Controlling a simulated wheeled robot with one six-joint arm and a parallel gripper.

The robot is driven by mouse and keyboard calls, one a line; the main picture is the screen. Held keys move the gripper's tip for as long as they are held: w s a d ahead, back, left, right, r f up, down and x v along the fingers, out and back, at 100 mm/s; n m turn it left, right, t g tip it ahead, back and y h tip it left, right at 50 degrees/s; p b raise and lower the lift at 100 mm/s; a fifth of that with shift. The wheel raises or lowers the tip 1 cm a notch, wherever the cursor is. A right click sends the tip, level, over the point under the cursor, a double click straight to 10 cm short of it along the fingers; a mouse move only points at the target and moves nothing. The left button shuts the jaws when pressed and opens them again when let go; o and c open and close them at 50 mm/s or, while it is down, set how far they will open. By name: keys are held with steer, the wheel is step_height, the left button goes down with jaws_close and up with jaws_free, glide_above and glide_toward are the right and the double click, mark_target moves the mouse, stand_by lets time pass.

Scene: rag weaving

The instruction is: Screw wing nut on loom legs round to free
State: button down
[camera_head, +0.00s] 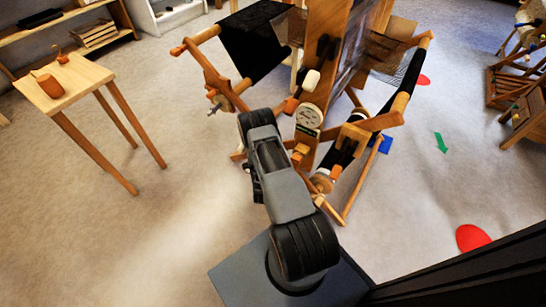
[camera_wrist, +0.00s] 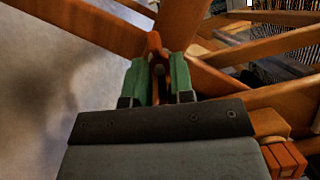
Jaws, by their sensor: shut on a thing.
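In the wrist view, my gripper (camera_wrist: 160,78) has two green fingertips closed around a small, dark, round-ended piece (camera_wrist: 159,70), which I take to be the wing nut. Its wings cannot be made out. It sits where the wooden loom legs (camera_wrist: 182,25) meet, and a reddish-brown wooden end (camera_wrist: 154,42) stands just beyond the fingertips. In the head view, the wooden loom (camera_head: 205,62) stands in front of me with black cloth (camera_head: 250,38) at its upper left. My arm covers the fingertips and the nut there.
A small wooden table (camera_head: 85,78) with an orange-brown cup (camera_head: 50,86) stands at left. A shelf (camera_head: 95,37) is behind it. Wooden furniture (camera_head: 515,90) stands at right. Red floor marks (camera_head: 472,238) and a green arrow (camera_head: 441,143) lie at right. The floor at lower left is clear.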

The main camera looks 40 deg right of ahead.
steer(key=c, duration=1)
jaws_free()
steer(key=p+v, duration=0.2)
steer(key=v, duration=1.1)
steer(key=shift+s+a+f+p, duration=0.1)
steer(key=shift+s+a+p, duration=0.15)
steer(key=shift+s+p, duration=0.1)
